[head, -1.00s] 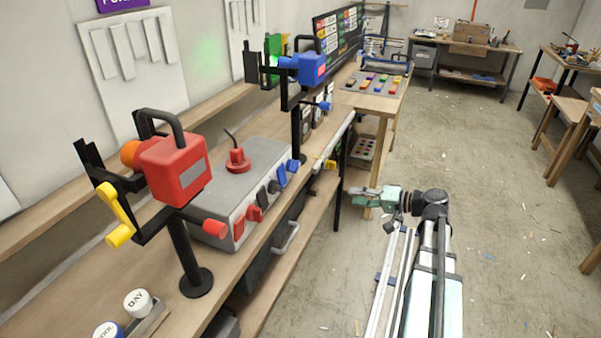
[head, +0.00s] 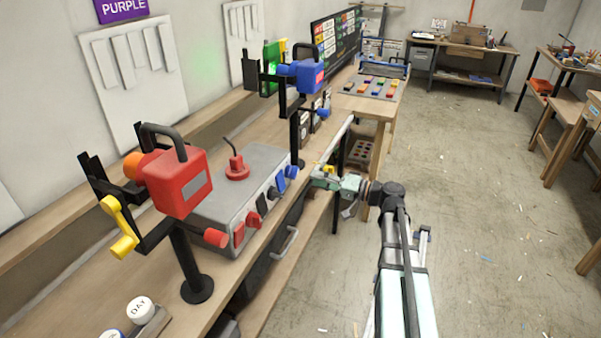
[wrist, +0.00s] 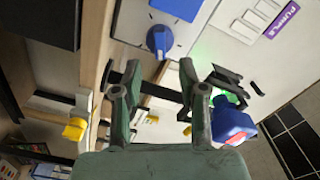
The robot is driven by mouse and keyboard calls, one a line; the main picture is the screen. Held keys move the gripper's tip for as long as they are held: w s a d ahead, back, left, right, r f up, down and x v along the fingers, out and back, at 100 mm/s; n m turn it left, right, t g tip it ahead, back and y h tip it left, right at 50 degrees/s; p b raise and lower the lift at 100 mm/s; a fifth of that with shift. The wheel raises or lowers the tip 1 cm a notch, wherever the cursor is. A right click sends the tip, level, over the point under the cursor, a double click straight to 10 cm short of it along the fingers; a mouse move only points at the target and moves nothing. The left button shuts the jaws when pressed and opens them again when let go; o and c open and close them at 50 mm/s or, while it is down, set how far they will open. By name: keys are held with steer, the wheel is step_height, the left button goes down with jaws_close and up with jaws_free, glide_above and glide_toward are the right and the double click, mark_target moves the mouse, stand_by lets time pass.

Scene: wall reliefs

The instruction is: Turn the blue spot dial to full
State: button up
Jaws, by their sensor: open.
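A grey control box (head: 245,190) on the bench has red, dark and blue controls along its front. Two blue controls sit at its far end, a nearer one (head: 280,187) and a farther one (head: 291,172); I cannot tell from this view which is the spot dial. In the wrist view a round blue dial (wrist: 158,40) with a pale mark stands on a light panel, beyond and roughly between my fingertips. My gripper (wrist: 160,72) is open and empty, apart from the dial. In the head view my gripper (head: 318,178) hangs right of the box, off the bench front.
A blue spotlight (head: 308,75) on a black stand rises behind the box's far end; it also shows in the wrist view (wrist: 232,122). A red spotlight (head: 178,182) with a yellow handle stands nearer. A grey drawer handle (head: 286,243) sticks out below.

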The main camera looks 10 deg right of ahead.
mark_target(292, 172)
steer(key=p+x, duration=0.1)
steer(key=x, duration=0.5)
steer(key=shift+w+a, duration=0.15)
jaws_close()
